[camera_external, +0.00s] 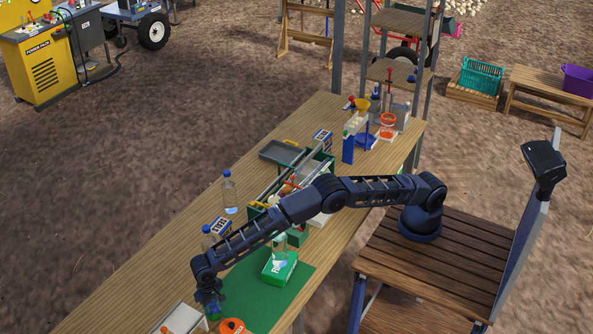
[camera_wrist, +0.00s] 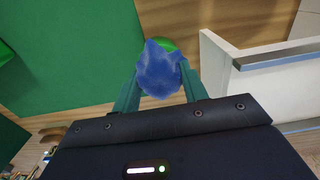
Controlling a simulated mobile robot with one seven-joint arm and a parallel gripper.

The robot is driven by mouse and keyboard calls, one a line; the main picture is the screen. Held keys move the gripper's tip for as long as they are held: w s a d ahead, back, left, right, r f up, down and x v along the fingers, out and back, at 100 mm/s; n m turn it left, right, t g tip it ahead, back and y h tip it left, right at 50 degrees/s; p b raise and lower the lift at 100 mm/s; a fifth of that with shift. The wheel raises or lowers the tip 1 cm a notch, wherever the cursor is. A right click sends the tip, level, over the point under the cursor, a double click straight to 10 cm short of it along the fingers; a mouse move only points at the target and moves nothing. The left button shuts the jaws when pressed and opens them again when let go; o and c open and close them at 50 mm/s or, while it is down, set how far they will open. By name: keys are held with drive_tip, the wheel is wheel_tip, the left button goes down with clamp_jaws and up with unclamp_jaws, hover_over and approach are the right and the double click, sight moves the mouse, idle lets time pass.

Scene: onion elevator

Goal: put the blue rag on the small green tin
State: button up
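The blue rag (camera_wrist: 160,70) is bunched between the two fingers of my gripper (camera_wrist: 160,84) in the wrist view, and both fingers appear to press on its sides. A rounded bright green edge, likely the small green tin (camera_wrist: 166,44), shows just behind the rag. The rag hides most of it, and I cannot tell whether the two touch. In the external view my gripper (camera_external: 210,305) points down low over the near left end of the bench, beside the green mat.
The green mat (camera_external: 246,296) lies right of my gripper with a green-and-white box (camera_external: 279,269) on it. A white-walled tray (camera_wrist: 250,62) stands close on the right in the wrist view. Water bottles (camera_external: 229,192) stand along the bench (camera_external: 170,235).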

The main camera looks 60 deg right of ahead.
sight(211, 303)
drive_tip(key=o, duration=0.4)
drive_tip(key=shift+o, duration=0.2)
wheel_tip(211, 303, up, 13)
idle(0.3)
